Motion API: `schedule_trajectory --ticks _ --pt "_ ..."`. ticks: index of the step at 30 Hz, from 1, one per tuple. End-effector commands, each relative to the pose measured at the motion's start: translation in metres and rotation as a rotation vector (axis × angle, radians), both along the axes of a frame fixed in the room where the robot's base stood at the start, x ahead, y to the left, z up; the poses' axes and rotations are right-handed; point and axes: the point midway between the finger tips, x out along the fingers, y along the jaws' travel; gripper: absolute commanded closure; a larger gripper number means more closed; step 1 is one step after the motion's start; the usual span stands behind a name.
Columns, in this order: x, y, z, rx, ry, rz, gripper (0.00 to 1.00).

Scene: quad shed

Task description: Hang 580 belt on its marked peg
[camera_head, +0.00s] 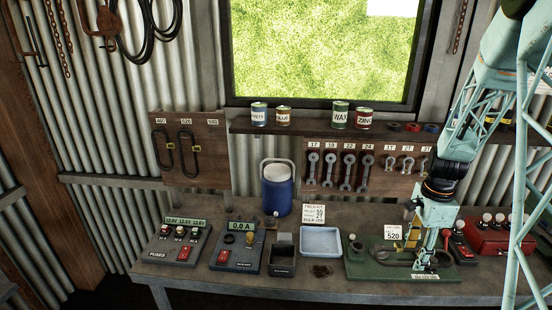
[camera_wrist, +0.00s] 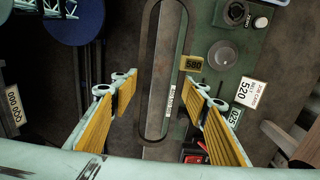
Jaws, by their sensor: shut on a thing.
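The black belt, a long narrow loop (camera_wrist: 143,70), lies between the yellow-padded fingers of my gripper (camera_wrist: 162,82) in the wrist view, its sides close to both pads. A yellow tag (camera_wrist: 193,62) at its right side appears to read 580. My gripper (camera_head: 427,262) is low over the green tray (camera_head: 365,270) in the head view, shut on the belt; the belt is hard to make out there. The brown peg board (camera_head: 215,170) hangs on the wall at left. Belts hang under its left and middle labels; the place under the right label, seemingly 580 (camera_head: 212,121), is bare.
A blue jug (camera_head: 277,190), a pale blue tray (camera_head: 320,240) and meters (camera_head: 238,246) stand on the bench between my gripper and the peg board. Wrenches (camera_head: 347,171) hang behind.

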Motion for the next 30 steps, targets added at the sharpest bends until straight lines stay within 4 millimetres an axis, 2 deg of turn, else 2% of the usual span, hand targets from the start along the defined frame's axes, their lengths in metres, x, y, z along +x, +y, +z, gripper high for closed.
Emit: schedule_trajectory --ticks 19,26,30 --pt "0.0 0.0 0.0 0.0 0.0 0.002 0.69" --pt "0.008 0.012 -0.007 0.0 -0.002 0.088 0.69" --pt "0.016 0.026 -0.013 0.0 -0.001 0.19 0.69"
